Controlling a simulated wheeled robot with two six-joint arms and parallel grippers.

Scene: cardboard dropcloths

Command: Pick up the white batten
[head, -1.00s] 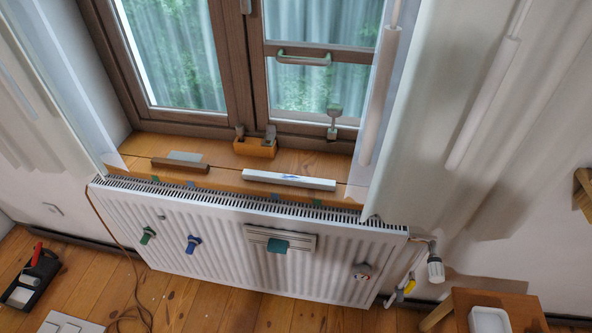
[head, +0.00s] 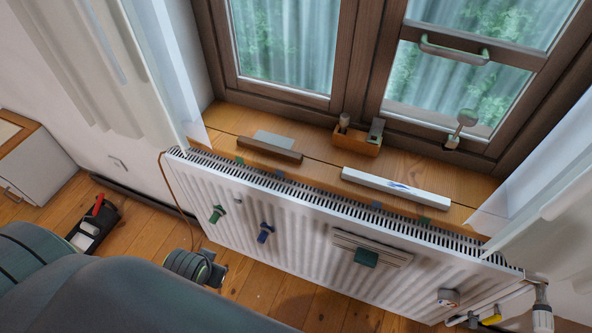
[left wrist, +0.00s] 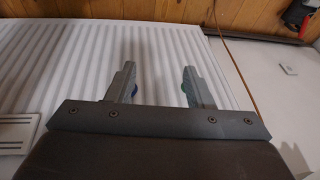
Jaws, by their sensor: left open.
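The white batten (head: 396,185), a long pale bar with a small blue mark, lies on the wooden windowsill (head: 480,190) near its front edge, right of the middle in the head view. My left arm comes in from the lower left of the head view, in front of the radiator and well apart from the batten. In the left wrist view my left gripper (left wrist: 157,75) is open, its two fingers spread with nothing between them, over the radiator's ribbed front. The batten does not show in that view. My right gripper is in neither view.
A brown batten (head: 270,149) lies left on the sill, in front of a grey block. A wooden box (head: 358,142) stands behind, by the window. The white radiator (head: 300,225) below carries several clips. Curtains hang at both sides. A floor cabinet (head: 40,155) stands left.

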